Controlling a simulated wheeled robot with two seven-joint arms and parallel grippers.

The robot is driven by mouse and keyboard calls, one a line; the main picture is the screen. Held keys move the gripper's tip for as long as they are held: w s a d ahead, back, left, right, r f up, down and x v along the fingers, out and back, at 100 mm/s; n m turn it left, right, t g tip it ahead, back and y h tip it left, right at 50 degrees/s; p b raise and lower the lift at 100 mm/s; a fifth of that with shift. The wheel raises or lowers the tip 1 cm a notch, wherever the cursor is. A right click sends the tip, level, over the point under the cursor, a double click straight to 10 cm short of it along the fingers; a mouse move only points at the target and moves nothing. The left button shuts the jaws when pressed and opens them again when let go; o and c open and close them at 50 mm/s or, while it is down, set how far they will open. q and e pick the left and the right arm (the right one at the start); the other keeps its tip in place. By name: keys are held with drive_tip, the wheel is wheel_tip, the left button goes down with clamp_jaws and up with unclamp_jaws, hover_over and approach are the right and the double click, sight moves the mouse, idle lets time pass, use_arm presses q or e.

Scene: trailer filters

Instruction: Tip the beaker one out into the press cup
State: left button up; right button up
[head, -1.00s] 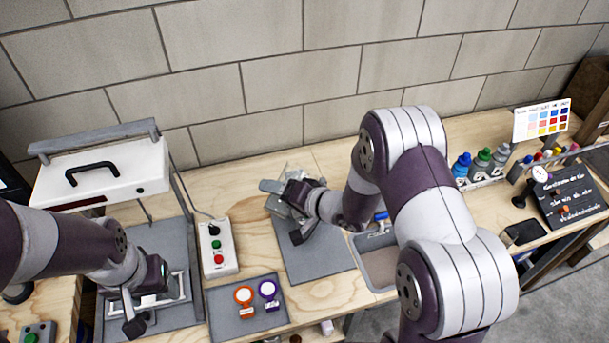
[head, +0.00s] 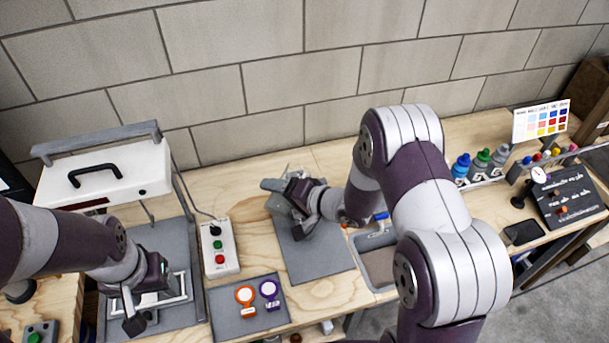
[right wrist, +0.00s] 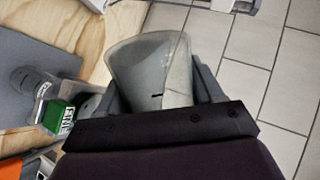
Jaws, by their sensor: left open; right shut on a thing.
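My right gripper (head: 291,208) is shut on a translucent grey beaker (right wrist: 150,70) over the grey mat. In the right wrist view the beaker's wide mouth points up and away from the palm, and its inside looks pale. In the head view the fingers and wrist hide much of it. A small grey round vessel (right wrist: 26,80) beside a green label (right wrist: 60,115) stands at the left of the right wrist view; I cannot tell whether it is the press cup. My left gripper (head: 138,308) is open, low over the metal frame at the press.
The white press (head: 105,178) with a black handle stands at the left. A switch box (head: 219,250) and a mat (head: 228,318) with orange and purple tags lie between the arms.

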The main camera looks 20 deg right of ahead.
drive_tip(key=shift+s+d+r, duration=0.15)
drive_tip(key=shift+d+r, duration=0.05)
drive_tip(key=shift+w+a+p, duration=0.15)
drive_tip(key=shift+w+p, duration=0.15)
drive_tip(key=shift+p, duration=0.15)
drive_tip(key=shift+s+d+r+m, duration=0.2)
drive_tip(key=shift+d+m, duration=0.05)
drive_tip(key=shift+m, duration=0.05)
drive_tip(key=shift+w+a+p, duration=0.15)
drive_tip(key=shift+w+p, duration=0.15)
drive_tip(key=shift+p, duration=0.25)
drive_tip(key=shift+s+d+r, duration=0.15)
drive_tip(key=shift+s+d, duration=0.05)
drive_tip(key=shift+d, duration=0.05)
drive_tip(key=shift+w+a+g+p, duration=0.2)
drive_tip(key=shift+w+g+p, duration=0.1)
drive_tip(key=shift+g+p, duration=0.15)
drive_tip(key=shift+d+m, duration=0.1)
drive_tip(key=shift+m, duration=0.2)
